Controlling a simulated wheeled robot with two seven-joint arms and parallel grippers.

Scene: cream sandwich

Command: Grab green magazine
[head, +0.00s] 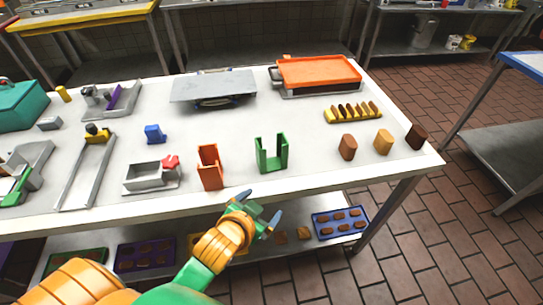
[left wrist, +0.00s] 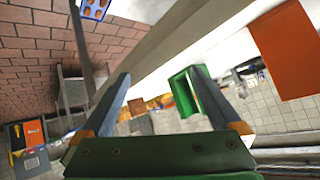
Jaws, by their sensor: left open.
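The green magazine (head: 272,154) is an upright, open-fronted green holder near the front edge of the white table, right of the orange magazine (head: 210,167). My left gripper (head: 262,220) is open and empty, in front of the table's front edge and apart from the green magazine. In the left wrist view, my gripper's two fingers (left wrist: 160,100) are spread wide. The green magazine (left wrist: 189,92) shows there beyond the right finger, which partly covers it. The orange magazine (left wrist: 290,50) is at the upper right of that view. My right gripper is in neither view.
A grey tray with a red piece (head: 150,177) stands left of the orange magazine. Brown and tan pieces (head: 383,142) stand at the right, near a yellow rack (head: 353,113). The table's front edge (head: 330,185) and a lower shelf with trays (head: 340,222) are close to my left gripper.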

